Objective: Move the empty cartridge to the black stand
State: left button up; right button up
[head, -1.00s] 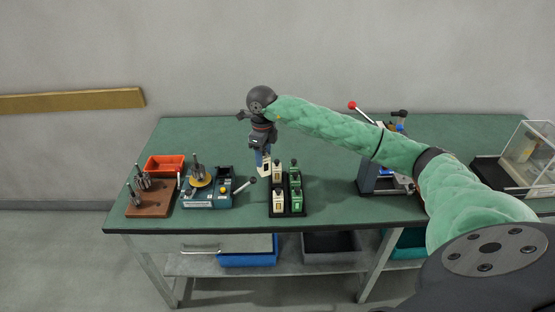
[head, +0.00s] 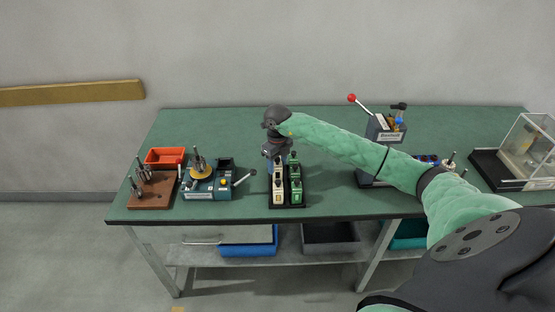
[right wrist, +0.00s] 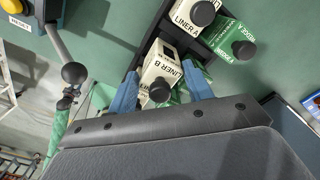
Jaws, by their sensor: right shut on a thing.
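The black stand (head: 287,205) is near the table's front edge. It holds cream cartridges on its left and green cartridges on its right. My right gripper (head: 280,155) is over the stand, pointing down. In the right wrist view its blue fingers are shut on a cream cartridge marked LINER B (right wrist: 161,68), which has a black knob. That cartridge lines up with the cream row; I cannot tell whether it is fully seated. A cream LINER A cartridge (right wrist: 185,16) and a green WEDGE A cartridge (right wrist: 222,36) stand beside it. My left gripper is out of view.
A teal winding device (head: 208,190) with a black-knobbed handle stands left of the stand. A brown block with pins (head: 150,202) and an orange tray (head: 165,156) are further left. A lever press (head: 384,130) and a clear case (head: 527,150) are right. Clear table lies right of the stand.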

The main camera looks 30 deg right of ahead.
jog(key=shift+f, duration=0.55)
jog(key=shift+r, duration=0.15)
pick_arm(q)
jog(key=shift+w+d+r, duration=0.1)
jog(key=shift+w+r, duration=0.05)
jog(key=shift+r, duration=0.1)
